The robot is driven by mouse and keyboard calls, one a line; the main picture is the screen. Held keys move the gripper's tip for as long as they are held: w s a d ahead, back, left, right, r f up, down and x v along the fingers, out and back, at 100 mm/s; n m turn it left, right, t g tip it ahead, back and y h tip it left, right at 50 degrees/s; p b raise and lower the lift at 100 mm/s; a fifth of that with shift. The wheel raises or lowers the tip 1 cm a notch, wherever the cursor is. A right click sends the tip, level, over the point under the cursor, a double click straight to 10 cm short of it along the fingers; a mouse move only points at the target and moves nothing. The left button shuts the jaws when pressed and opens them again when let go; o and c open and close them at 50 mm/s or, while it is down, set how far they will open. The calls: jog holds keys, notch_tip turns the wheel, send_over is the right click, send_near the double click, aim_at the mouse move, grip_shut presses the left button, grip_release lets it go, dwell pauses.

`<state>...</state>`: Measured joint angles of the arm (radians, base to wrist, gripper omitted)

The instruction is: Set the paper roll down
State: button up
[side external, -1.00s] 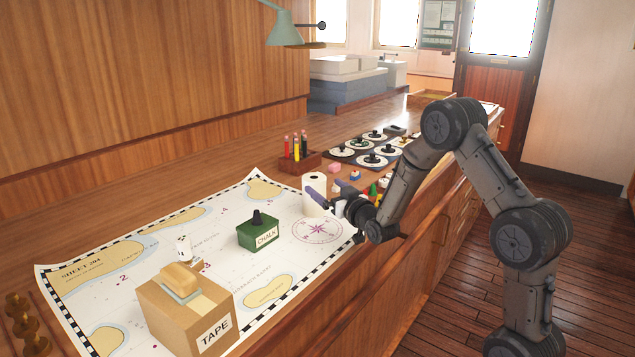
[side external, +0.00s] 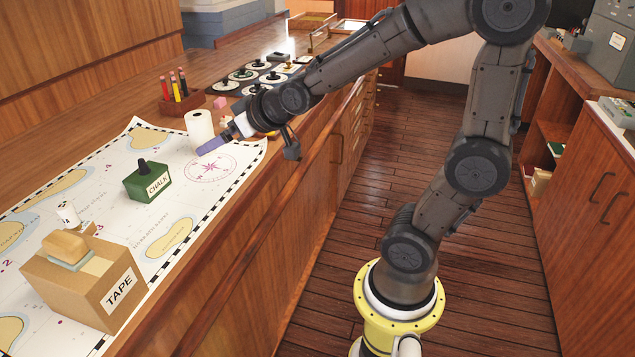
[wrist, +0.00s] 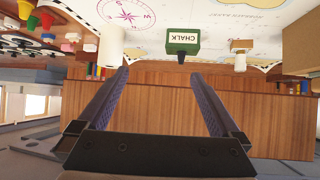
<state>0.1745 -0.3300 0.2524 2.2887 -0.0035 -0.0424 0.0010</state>
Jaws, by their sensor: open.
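The paper roll (side external: 199,132), a white cylinder with a dark hole in its top, stands upright at the chart's back edge, near the printed compass rose. My gripper (side external: 213,140) is open beside it, with one purple finger in front of the roll's lower part in the side view. In the wrist view the roll (wrist: 110,48) shows at the tip of the left finger, outside the gap of my open gripper (wrist: 159,72). Nothing is between the fingers. I cannot tell whether a finger touches the roll.
A green CHALK box (side external: 147,182) with a black knob stands on the chart (side external: 105,175). A cardboard TAPE box (side external: 85,283) stands at the near left. A rack of coloured sticks (side external: 181,101) and several round dials (side external: 243,75) lie behind. The chart by the compass rose is clear.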

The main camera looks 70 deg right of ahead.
jog(key=s+a+n+g+y, duration=0.1)
jog(key=s+a+g, duration=0.1)
jog(key=s, duration=0.9)
jog(key=s+a+f+n+g+y, duration=0.1)
jog(key=s+a+g, duration=0.2)
jog(key=s, duration=0.7)
jog(key=shift+s+a+f, duration=0.25)
jog(key=shift+s+a, duration=0.15)
jog(key=shift+a, duration=0.45)
